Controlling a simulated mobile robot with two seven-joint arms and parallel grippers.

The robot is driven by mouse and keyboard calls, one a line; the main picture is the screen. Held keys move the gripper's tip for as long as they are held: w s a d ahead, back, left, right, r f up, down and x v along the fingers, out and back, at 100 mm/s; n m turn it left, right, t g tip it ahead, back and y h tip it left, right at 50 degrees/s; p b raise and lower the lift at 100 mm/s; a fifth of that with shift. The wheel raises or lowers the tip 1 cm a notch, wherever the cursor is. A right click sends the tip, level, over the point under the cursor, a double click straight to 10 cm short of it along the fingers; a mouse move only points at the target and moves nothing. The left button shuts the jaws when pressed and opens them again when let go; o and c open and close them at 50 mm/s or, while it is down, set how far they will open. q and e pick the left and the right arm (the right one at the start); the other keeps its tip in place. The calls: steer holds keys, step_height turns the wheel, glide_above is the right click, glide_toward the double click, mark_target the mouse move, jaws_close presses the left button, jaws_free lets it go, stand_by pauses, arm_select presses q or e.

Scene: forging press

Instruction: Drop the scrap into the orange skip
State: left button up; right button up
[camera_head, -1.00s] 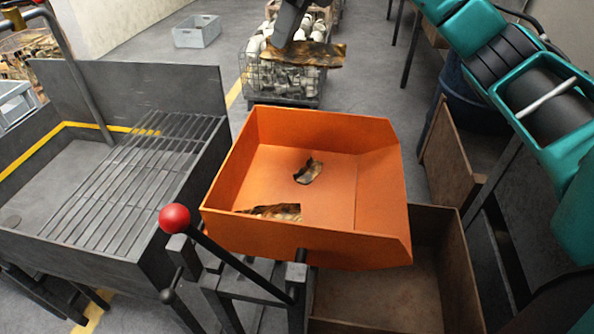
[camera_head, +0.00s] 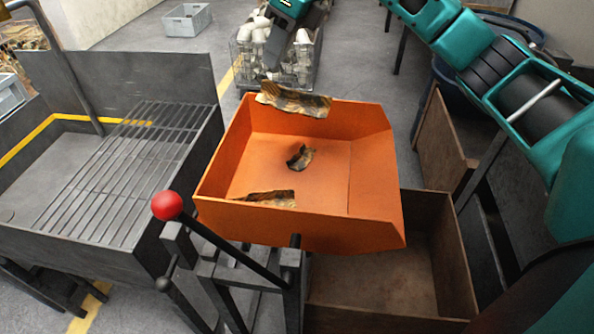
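The orange skip (camera_head: 250,175) stands in the middle of the head view with its open top towards me. A dark brown and golden jagged piece of scrap (camera_head: 297,100) shows across the skip's far rim; I cannot tell its height above it. My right gripper (camera_head: 272,62) points down at the scrap's left end and appears shut on it, though the fingertips are small. One small scrap piece (camera_head: 300,158) lies on the skip floor. Another piece (camera_head: 268,198) shows inside by the near wall, partly hidden. My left gripper is out of view.
A grey bench with a slatted grate (camera_head: 130,175) stands left of the skip. A lever with a red knob (camera_head: 167,205) rises in front. A rusty open box (camera_head: 375,285) is below right. A wire basket of white parts (camera_head: 300,65) and a grey crate (camera_head: 187,20) are behind.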

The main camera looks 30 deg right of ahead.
steer(key=o, duration=0.3)
steer(key=v, duration=1.3)
steer(key=shift+s+a+f, duration=0.1)
